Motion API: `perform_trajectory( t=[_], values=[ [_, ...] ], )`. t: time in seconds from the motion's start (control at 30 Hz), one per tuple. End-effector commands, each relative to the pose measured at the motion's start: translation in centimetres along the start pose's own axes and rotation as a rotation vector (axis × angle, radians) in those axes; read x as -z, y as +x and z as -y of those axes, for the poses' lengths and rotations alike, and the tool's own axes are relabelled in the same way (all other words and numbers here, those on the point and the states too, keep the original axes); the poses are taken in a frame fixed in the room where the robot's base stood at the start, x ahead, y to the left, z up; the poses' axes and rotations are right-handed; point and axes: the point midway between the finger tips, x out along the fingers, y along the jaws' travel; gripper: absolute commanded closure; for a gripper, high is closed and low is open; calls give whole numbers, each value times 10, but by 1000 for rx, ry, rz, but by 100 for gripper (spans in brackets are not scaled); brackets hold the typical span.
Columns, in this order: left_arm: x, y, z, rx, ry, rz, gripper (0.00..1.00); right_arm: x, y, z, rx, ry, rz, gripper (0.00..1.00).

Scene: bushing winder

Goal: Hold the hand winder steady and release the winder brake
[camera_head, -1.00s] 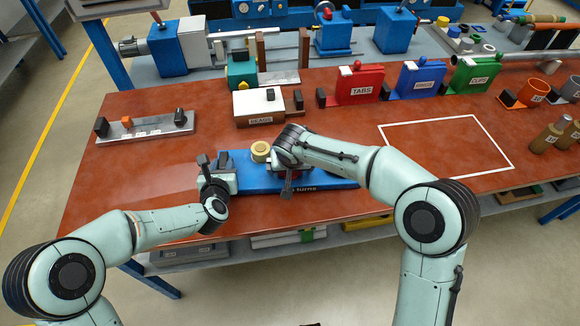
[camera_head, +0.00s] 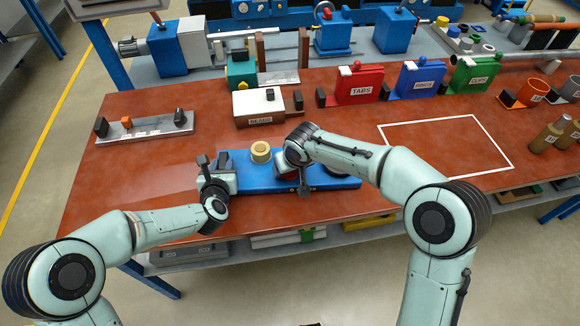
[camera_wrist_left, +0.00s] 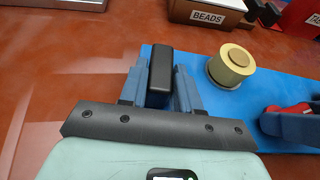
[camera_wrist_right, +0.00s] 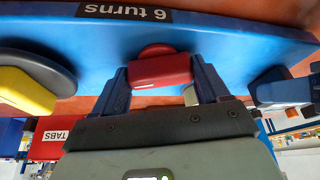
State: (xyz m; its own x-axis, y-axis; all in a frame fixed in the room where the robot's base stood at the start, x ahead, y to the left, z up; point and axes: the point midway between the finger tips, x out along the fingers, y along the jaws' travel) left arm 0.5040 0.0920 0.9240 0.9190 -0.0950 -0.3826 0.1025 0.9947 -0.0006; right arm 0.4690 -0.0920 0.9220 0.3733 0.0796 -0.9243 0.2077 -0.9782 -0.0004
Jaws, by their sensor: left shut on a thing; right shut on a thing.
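The hand winder is a long blue base (camera_head: 262,184) near the table's front edge. It carries a cream and tan spool (camera_head: 260,152), also in the left wrist view (camera_wrist_left: 232,65). My left gripper (camera_head: 222,170) is shut on a black upright block (camera_wrist_left: 160,78) at the base's left end. My right gripper (camera_wrist_right: 163,80) is shut on a red block (camera_wrist_right: 160,70), apparently the winder brake, beside a rounded red part on the base. In the head view my right wrist mostly hides it. A black disc (camera_wrist_right: 35,62) with a yellow knob (camera_wrist_right: 25,91) is beside it.
Behind the winder stand a BEADS box (camera_head: 259,108), a red TABS bin (camera_head: 360,86), and blue and green bins. A grey fixture strip (camera_head: 146,127) lies at left. The white-outlined area (camera_head: 445,145) at right is empty.

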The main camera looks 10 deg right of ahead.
Motion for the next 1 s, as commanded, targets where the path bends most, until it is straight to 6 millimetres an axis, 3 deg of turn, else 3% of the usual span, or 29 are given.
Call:
perform_trajectory(
  t=[1.0],
  values=[
    [0,0,0,-1,0,1,100,3,2,-6,365,-878,0,56]
  ],
)
